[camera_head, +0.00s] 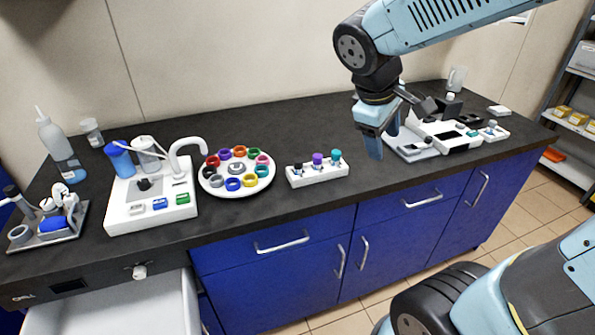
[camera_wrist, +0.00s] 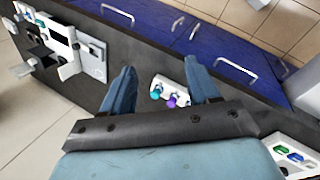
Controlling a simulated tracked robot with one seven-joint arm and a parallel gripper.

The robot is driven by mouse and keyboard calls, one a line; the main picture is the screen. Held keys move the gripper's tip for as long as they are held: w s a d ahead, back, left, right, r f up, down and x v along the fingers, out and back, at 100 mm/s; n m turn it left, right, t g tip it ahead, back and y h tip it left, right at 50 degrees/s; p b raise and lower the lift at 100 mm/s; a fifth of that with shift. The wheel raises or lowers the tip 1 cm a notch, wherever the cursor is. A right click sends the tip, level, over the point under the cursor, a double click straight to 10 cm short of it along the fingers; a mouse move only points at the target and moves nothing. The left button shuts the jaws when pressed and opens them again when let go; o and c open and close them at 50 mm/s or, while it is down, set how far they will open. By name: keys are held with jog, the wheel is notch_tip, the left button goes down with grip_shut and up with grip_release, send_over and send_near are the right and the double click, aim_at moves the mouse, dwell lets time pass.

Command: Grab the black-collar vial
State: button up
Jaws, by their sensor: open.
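The black-collar vial (camera_head: 298,168) stands upright at the left end of a small white rack (camera_head: 320,174) on the dark bench in the head view. The purple-collar vial (camera_head: 317,159) and the teal-collar vial (camera_head: 336,156) stand beside it. My gripper (camera_head: 375,147) is to the right of the rack, apart from it, with its fingers pointing down. In the wrist view my gripper (camera_wrist: 160,68) is open and empty. The teal-collar vial (camera_wrist: 155,93) and purple-collar vial (camera_wrist: 171,100) show between its fingers there; I cannot make out the black-collar vial.
A round white tray (camera_head: 238,190) with several coloured rings is left of the rack. A white device (camera_head: 148,205) stands farther left. White instruments (camera_head: 455,135) stand right of my gripper. Bare bench top lies behind the rack and along the front edge.

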jog(key=w+a+f+n+t+h, duration=0.2)
jog(key=w+a+f+n+h, duration=0.2)
jog(key=w+a+f+n, duration=0.45)
jog(key=n+t, duration=0.5)
jog(key=n, duration=0.6)
send_near(295, 163)
jog(key=x, duration=0.5)
jog(key=shift+s+d, duration=0.15)
jog(key=shift+d, duration=0.05)
jog(key=shift+x, duration=2.5)
jog(key=shift+a, duration=0.15)
jog(key=c, duration=1.1)
